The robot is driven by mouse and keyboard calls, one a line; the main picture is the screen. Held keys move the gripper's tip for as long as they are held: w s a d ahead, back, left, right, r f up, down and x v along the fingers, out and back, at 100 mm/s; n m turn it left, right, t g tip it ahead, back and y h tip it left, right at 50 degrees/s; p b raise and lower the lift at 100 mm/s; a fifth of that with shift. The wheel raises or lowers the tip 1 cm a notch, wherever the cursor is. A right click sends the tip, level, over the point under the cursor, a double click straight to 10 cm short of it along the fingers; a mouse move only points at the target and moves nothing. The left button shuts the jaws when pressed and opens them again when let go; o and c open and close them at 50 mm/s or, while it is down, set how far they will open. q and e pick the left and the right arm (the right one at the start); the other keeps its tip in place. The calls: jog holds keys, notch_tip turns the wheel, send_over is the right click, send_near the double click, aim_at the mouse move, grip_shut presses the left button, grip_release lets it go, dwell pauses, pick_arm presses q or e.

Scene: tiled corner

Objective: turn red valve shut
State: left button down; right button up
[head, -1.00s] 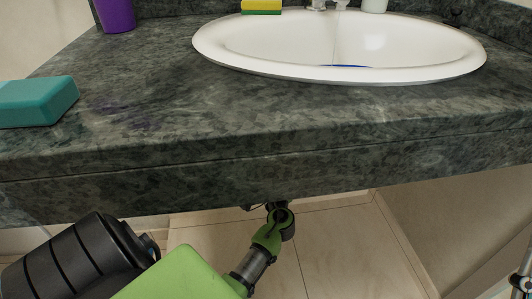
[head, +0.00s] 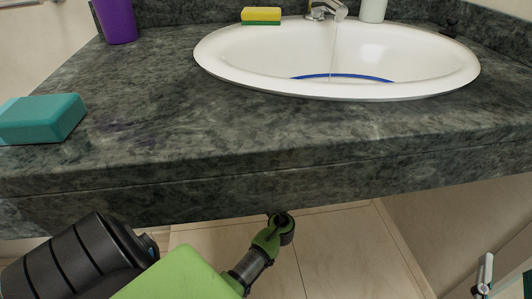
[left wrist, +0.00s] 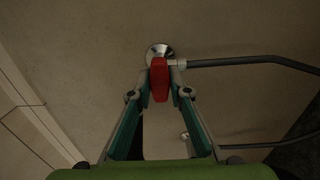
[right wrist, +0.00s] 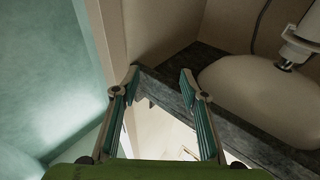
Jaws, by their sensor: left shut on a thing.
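The red valve (left wrist: 159,82) is a small red handle on a round chrome fitting (left wrist: 159,51) at the wall, at upper centre of the left wrist view. My left gripper (left wrist: 160,66) is shut on the handle, with a fingertip at each side. In the head view my left arm reaches under the counter, and the counter hides the gripper and the valve. My right gripper (right wrist: 160,77) is open with nothing between its fingers. Part of it shows at the lower right of the head view.
A grey pipe (left wrist: 240,60) runs right from the fitting. The dark stone counter (head: 220,150) holds a white basin (head: 230,60) with a blue rim inside. A thin stream falls from the tap (head: 325,10). A teal block (head: 40,119), purple container (head: 117,20) and sponge (head: 261,15) stand on the counter.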

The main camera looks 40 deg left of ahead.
pick_arm(q)
jog(key=shift+s+a+r, duration=0.1)
jog(key=shift+a+r, duration=0.1)
jog(key=shift+a, duration=0.05)
jog(key=c, duration=1.9)
grip_release()
jog(key=shift+s, duration=0.1)
pick_arm(e)
jog(key=shift+r, duration=0.5)
jog(key=shift+f, duration=0.1)
pick_arm(q)
jog(key=shift+d+f, duration=0.1)
jog(key=shift+d, duration=0.05)
jog(key=v, duration=1.1)
jog(key=shift+s+d, duration=0.25)
jog(key=shift+d, duration=0.1)
pick_arm(e)
jog(key=shift+f, duration=0.45)
